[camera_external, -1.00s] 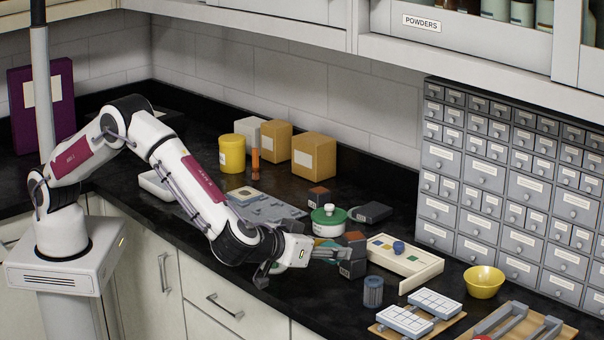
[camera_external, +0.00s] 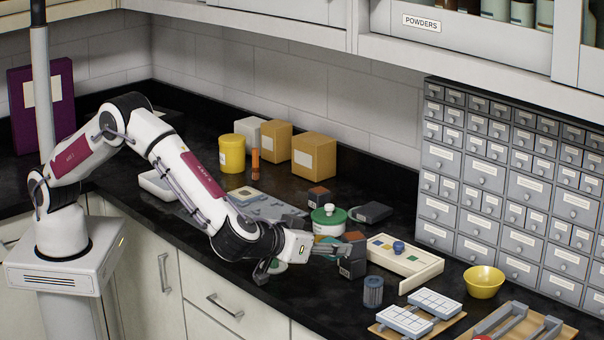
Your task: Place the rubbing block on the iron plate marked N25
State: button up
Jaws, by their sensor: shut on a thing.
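My gripper (camera_external: 350,250) is low over the counter right of the middle, with its fingers at a dark block (camera_external: 352,268) with a small pale label. It is shut on this block, which looks like a rubbing block, though the fingers and wrist hide part of it. A similar dark block with a reddish-brown top (camera_external: 319,198) stands apart, farther back. Flat grey plates (camera_external: 265,206) lie on the counter to the left, behind my forearm. No N25 marking can be read at this size, so I cannot tell which plate carries it.

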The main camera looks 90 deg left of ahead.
jog(key=r, duration=0.4)
jog(key=a+r, duration=0.1)
jog(key=r, duration=0.2)
jog(key=shift+w+r, duration=0.1)
jog(key=shift+w, duration=0.1)
jog(key=w+a+n+g+y, duration=0.1)
jog(key=w+a, duration=0.2)
jog(key=a, duration=0.6)
jog(key=w+a+n+g+y, duration=0.1)
jog(key=w+a, duration=0.3)
jog(key=a, duration=0.6)
jog(key=n+g, duration=0.2)
send_over(365, 212)
notch_tip(365, 212, down, 4)
jog(key=shift+f+y, duration=0.5)
jog(key=shift+f, duration=0.05)
jog(key=shift+f, duration=0.15)
jog(key=shift+f, duration=3)
jog(key=shift+f, duration=1.85)
